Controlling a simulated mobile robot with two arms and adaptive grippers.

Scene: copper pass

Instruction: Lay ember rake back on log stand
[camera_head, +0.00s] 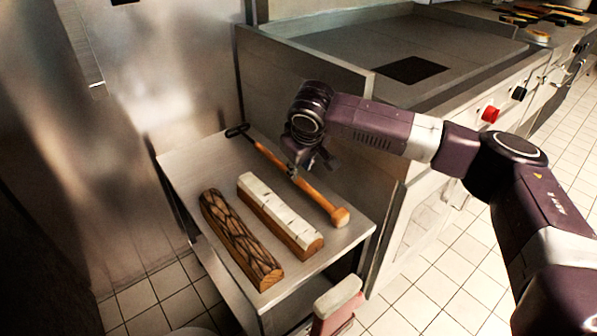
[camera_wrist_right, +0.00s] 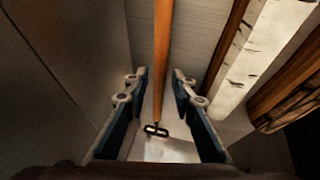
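The ember rake (camera_head: 320,202) has a long orange wooden handle with a knob at the near end and a dark metal head at the far end. It lies on the metal-topped stand (camera_head: 196,166), to the right of a birch log (camera_head: 278,212) and a dark-barked log (camera_head: 238,240). My right gripper (camera_head: 308,164) is over the middle of the handle and hides part of it. In the right wrist view the gripper (camera_wrist_right: 157,85) is open, with the rake handle (camera_wrist_right: 162,45) running between its fingers, not touching either. My left gripper is not in view.
A raised metal counter with a flat cooking surface (camera_head: 400,45) stands along the stand's right side. A metal wall (camera_head: 185,60) rises behind. A pale pink and red object (camera_head: 337,300) is at the near edge. Tiled floor (camera_head: 425,285) is open at right.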

